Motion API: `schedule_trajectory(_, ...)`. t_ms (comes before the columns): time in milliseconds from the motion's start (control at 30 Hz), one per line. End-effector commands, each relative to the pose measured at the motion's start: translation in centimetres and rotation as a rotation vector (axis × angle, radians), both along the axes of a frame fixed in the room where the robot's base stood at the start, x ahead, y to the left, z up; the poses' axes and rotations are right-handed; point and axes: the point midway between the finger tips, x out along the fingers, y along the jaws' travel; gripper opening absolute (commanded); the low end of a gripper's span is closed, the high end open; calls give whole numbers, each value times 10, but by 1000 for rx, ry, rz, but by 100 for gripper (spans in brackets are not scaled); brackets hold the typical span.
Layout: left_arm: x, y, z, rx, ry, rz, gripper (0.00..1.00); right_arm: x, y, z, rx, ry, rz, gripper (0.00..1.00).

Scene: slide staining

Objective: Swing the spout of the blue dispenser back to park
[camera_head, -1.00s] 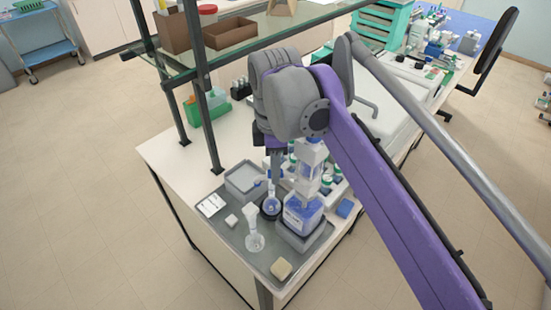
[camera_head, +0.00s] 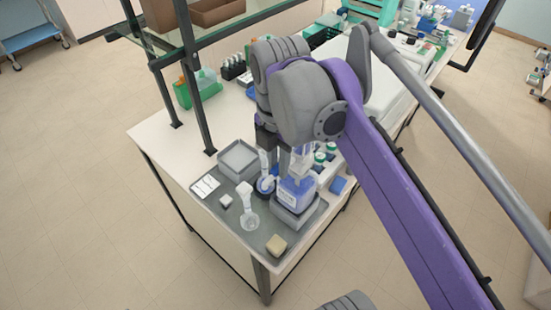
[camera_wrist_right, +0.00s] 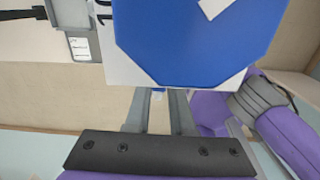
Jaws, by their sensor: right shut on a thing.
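The blue dispenser (camera_head: 296,192) is a bottle with blue contents and a white label, standing on a grey block on the tray. Its clear upper part is largely hidden behind my right arm. My right gripper (camera_head: 285,154) points down at the dispenser's top and is shut on its spout, which is mostly hidden in the head view. In the right wrist view the two fingers (camera_wrist_right: 160,108) stand around a small pale blue and white piece. A large blue face with white edges, seemingly the dispenser, fills the top there. My left gripper is not in view.
A grey box (camera_head: 238,160), a yellowish block (camera_head: 276,245) and a blue block (camera_head: 338,185) are nearby. Shelf posts rise behind left.

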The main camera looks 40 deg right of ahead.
Motion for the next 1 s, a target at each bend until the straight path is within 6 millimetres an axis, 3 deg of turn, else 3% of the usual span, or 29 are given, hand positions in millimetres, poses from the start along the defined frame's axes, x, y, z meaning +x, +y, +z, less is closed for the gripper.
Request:
schedule_trajectory(567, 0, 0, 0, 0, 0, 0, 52, -2, 0, 0, 1, -1, 29, 0)
schedule_trajectory(600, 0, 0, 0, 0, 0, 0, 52, -2, 0, 0, 1, -1, 29, 29)
schedule_trajectory(733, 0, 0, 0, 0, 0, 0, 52, -2, 0, 0, 0, 0, 28, 52)
schedule_trajectory(1000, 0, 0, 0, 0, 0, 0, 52, -2, 0, 0, 0, 0, 28, 52)
